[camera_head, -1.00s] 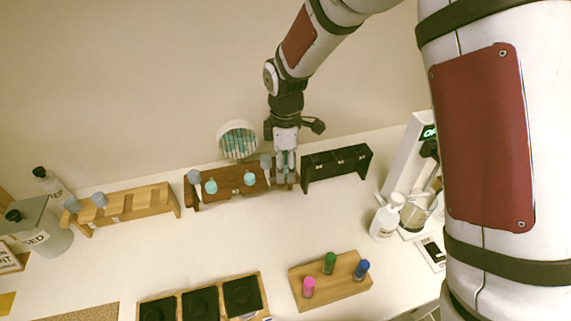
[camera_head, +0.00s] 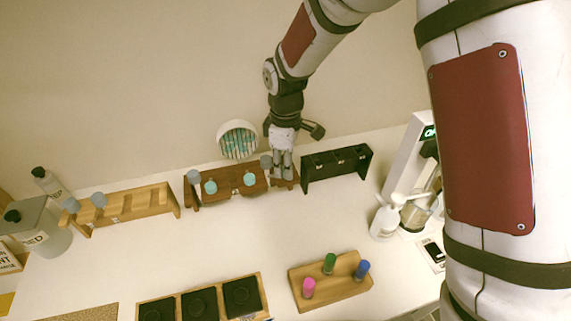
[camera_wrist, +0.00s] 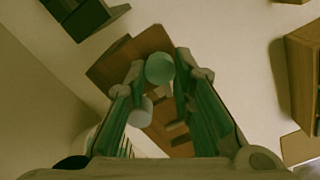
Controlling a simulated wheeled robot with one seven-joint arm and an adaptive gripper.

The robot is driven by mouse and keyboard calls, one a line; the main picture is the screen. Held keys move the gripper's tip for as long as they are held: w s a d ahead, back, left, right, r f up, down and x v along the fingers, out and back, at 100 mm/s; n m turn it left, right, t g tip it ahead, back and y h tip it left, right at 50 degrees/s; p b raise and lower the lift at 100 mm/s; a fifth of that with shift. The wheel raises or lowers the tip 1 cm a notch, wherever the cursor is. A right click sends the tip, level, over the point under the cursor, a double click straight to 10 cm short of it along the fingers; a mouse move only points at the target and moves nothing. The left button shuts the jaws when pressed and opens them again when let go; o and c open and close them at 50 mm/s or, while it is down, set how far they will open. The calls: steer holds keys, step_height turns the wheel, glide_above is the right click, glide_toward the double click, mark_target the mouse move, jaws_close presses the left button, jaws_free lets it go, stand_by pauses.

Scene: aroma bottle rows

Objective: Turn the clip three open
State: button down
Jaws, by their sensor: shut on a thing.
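The dark brown wooden rack (camera_head: 222,192) stands along the back of the counter with several round-headed pieces on it. Two teal heads (camera_head: 211,187) (camera_head: 249,179) and grey heads (camera_head: 194,177) (camera_head: 265,162) show there. My gripper (camera_head: 282,176) points down at the rack's right end. In the wrist view, my gripper (camera_wrist: 161,74) is shut on a round teal head (camera_wrist: 160,69), apparently clip three; no number is legible. The fingers hide this head in the head view. A pale grey head (camera_wrist: 140,111) shows just behind it in the wrist view.
A black rack (camera_head: 336,168) stands close on the right, and a light wooden rack (camera_head: 125,205) on the left. A white round container of teal sticks (camera_head: 238,140) is behind.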

steer(key=m, duration=0.3)
steer(key=shift+m, duration=0.4)
steer(key=m, duration=0.3)
steer(key=shift+m, duration=0.3)
steer(key=m, duration=0.3)
steer(key=shift+m+p, duration=0.3)
steer(key=shift+p, duration=0.05)
steer(key=shift+w+d+m+p, duration=0.1)
steer(key=shift+m+p, duration=0.2)
steer(key=shift+m, duration=1.6)
steer(key=c, duration=1.4)
jaws_free()
steer(key=shift+r, duration=0.15)
